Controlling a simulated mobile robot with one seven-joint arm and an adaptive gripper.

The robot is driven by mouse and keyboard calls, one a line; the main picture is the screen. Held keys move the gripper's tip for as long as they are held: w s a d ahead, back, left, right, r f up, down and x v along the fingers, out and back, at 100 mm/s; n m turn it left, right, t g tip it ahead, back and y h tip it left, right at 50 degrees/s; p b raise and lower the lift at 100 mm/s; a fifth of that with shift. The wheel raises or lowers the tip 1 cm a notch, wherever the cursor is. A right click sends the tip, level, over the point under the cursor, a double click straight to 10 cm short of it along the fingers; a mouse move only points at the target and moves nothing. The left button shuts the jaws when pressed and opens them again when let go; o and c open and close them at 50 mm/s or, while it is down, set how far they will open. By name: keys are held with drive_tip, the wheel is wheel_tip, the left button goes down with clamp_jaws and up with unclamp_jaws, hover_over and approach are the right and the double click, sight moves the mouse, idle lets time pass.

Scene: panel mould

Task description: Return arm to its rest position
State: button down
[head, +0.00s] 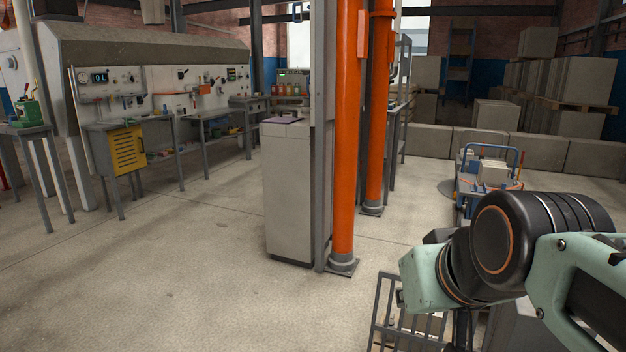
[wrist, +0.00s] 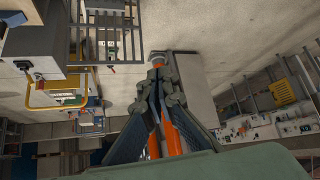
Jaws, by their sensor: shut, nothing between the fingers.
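My gripper (wrist: 159,72) shows in the middle of the wrist view, its two dark fingers drawn together at the tips. It is shut and nothing shows between the fingers. An orange post lies behind it in that view and shows through between the finger links. In the head view my pale green and black arm fills the lower right, folded close to the camera. My fingers cannot be made out in the head view.
A tall grey cabinet (head: 289,195) stands beside the orange posts (head: 345,150) in mid-floor. A metal rack (head: 385,310) stands low beside my arm. A blue-framed cart (head: 490,165) is behind it. Workbenches line the left wall. The left floor (head: 150,260) is clear.

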drive_tip(key=s+f+m+g, duration=0.1)
drive_tip(key=s+f+g, duration=0.2)
drive_tip(key=s+f, duration=0.45)
wheel_tip(320, 180, up, 32)
drive_tip(key=w+p, duration=0.1)
drive_tip(key=p, duration=3.1)
drive_tip(key=shift+a+f, duration=0.2)
drive_tip(key=shift+a, duration=0.05)
drive_tip(key=shift+w+a, duration=0.1)
